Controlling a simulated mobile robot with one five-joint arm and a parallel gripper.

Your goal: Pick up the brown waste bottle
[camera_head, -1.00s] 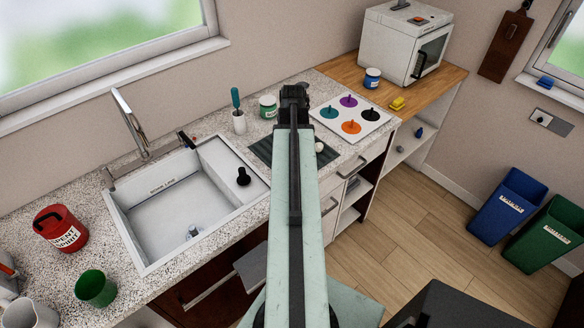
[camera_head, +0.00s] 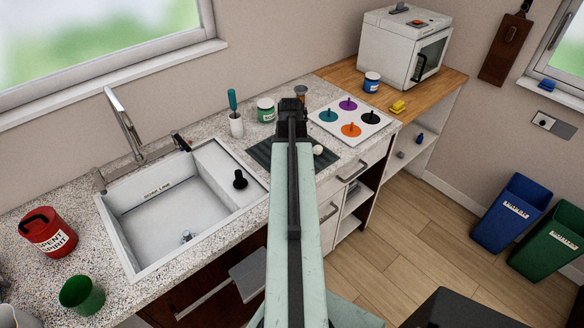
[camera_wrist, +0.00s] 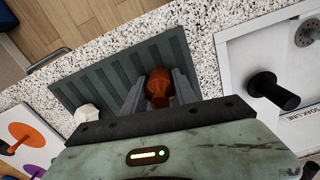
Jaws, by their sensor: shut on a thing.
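The brown waste bottle (camera_wrist: 159,84) shows in the wrist view as a reddish-brown bottle over the dark ribbed mat (camera_wrist: 100,85). The two grey fingers of my gripper (camera_wrist: 158,92) stand on either side of it and are shut on it. Its lower part is hidden by the fingers and the wrist. I cannot tell whether it touches the mat. In the head view my gripper (camera_head: 292,104) is over the mat (camera_head: 262,153), seen from behind, and its fingers are hidden.
A small brownish container (camera_head: 300,91) shows just beyond my gripper. A green-labelled jar (camera_head: 266,109) and a white cup with a teal-handled tool (camera_head: 236,124) stand to its left. A plate with coloured knobs (camera_head: 350,122) lies to the right. The sink (camera_head: 165,210) is at left.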

